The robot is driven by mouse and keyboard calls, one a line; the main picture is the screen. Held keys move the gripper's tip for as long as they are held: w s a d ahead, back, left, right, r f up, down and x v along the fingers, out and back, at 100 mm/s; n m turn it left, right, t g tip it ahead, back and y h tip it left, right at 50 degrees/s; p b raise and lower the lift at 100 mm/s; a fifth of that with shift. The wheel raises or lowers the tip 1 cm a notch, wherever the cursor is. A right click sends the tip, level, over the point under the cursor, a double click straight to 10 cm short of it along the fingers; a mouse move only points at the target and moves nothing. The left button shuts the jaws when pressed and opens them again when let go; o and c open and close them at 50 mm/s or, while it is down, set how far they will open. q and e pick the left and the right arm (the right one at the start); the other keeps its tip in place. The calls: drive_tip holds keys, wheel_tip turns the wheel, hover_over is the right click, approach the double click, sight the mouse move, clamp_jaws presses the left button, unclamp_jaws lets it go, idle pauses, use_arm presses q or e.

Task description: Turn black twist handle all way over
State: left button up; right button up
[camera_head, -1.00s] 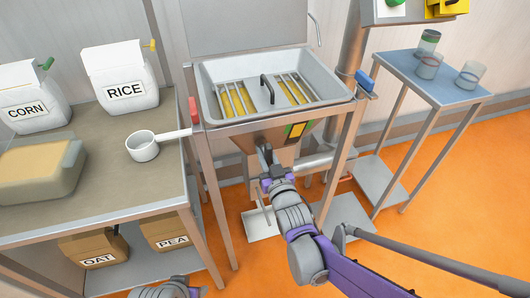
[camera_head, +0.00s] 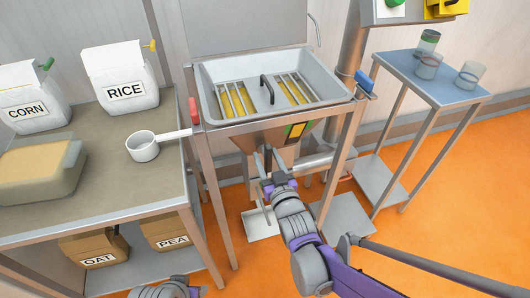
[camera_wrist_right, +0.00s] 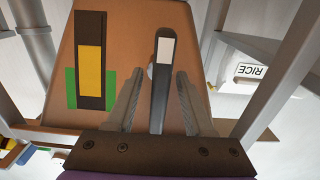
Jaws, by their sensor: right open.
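The black twist handle (camera_wrist_right: 163,75) is a dark bar with a pale patch, in front of the brown-looking hopper face (camera_wrist_right: 135,30) in the right wrist view. My right gripper (camera_wrist_right: 158,95) is open, with one finger on each side of the handle's lower part. I cannot tell whether either finger touches it. In the head view my right gripper (camera_head: 273,160) is under the front of the metal hopper (camera_head: 258,135), and the handle there is mostly hidden or too small to tell. My left gripper's fingers are out of view.
A dark bar with a yellow panel (camera_wrist_right: 91,72) and green edges is beside the handle. The hopper stand's legs (camera_head: 212,190) flank my right arm. A table with a white scoop (camera_head: 143,147) stands left; a small table with jars (camera_head: 428,66) stands right.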

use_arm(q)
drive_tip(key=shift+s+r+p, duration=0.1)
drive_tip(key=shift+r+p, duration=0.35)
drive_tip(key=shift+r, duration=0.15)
use_arm(e)
drive_tip(key=v, duration=0.8)
drive_tip(key=shift+s, duration=0.35)
drive_tip(key=shift+d, duration=0.1)
drive_tip(key=s+d+f+m+g+h, duration=0.2)
drive_tip(key=s+d+f+g+h, duration=0.35)
drive_tip(key=s+d+f, duration=0.35)
drive_tip(key=s+d+f+m+g, duration=0.1)
drive_tip(key=s+d+g, duration=0.25)
drive_tip(key=s, duration=0.35)
drive_tip(key=s+d+f+m+g, duration=0.1)
drive_tip(key=s+d+g, duration=0.25)
drive_tip(key=s, duration=0.35)
use_arm(q)
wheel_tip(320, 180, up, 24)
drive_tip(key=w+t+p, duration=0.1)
drive_tip(key=p, duration=2)
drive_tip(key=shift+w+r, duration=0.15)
use_arm(e)
wheel_tip(320, 180, up, 24)
drive_tip(key=w, duration=0.1)
drive_tip(key=shift+w+a+t, duration=0.35)
drive_tip(key=shift+a, duration=0.1)
